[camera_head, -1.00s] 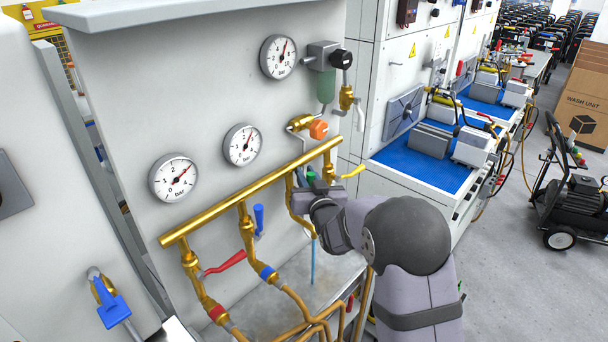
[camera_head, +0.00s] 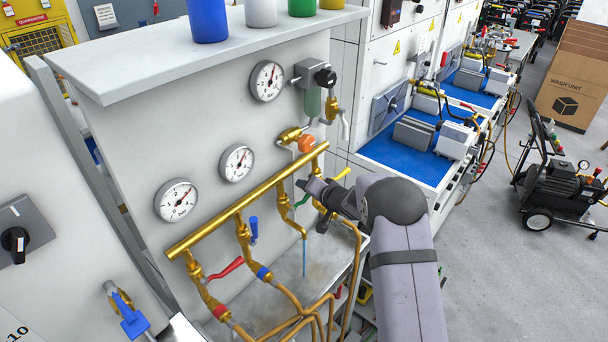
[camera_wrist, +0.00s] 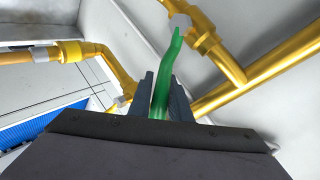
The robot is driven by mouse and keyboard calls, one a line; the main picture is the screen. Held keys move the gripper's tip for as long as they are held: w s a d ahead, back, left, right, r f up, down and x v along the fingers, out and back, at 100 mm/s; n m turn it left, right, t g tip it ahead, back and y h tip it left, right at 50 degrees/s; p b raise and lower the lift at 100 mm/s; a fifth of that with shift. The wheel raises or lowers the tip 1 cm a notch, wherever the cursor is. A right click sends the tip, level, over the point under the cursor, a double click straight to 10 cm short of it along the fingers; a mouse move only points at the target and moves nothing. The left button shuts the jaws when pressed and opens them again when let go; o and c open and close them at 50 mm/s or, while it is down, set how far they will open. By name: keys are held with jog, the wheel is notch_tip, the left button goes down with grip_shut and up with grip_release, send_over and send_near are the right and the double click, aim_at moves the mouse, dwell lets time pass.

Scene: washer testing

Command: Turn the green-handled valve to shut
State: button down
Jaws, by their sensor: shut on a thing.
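The green-handled valve (camera_head: 283,201) hangs from the brass manifold. Its green handle (camera_head: 303,200) shows beside my gripper (camera_head: 307,186) in the head view. In the wrist view, the green handle (camera_wrist: 168,70) runs down from the valve body (camera_wrist: 200,35) to between the two dark fingers of my gripper (camera_wrist: 166,95). The fingers are shut on its free end. A thin blue stream or rod (camera_head: 304,258) shows under this valve's spout; I cannot tell which. The gripper hides part of the handle in the head view.
Red (camera_head: 226,268), blue (camera_head: 254,230) and yellow (camera_head: 341,174) valve handles sit along the brass manifold (camera_head: 250,200). Pressure gauges (camera_head: 237,162) are on the panel behind. Copper pipes (camera_head: 300,318) run below. The blue bench mat (camera_head: 400,150) is to the right.

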jog(key=shift+d+f+m+g+y, duration=0.1)
jog(key=shift+f+m+g+y, duration=0.75)
jog(key=shift+f, duration=0.45)
jog(key=shift+f+m+g+y, duration=0.55)
jog(key=shift+f+m+g, duration=0.45)
jog(key=shift+f, duration=0.25)
jog(key=c, duration=1.6)
grip_release()
jog(key=shift+c, duration=0.2)
jog(key=shift+r, duration=0.1)
jog(key=b+v, duration=0.2)
jog(key=v, duration=0.5)
jog(key=shift+d, duration=0.1)
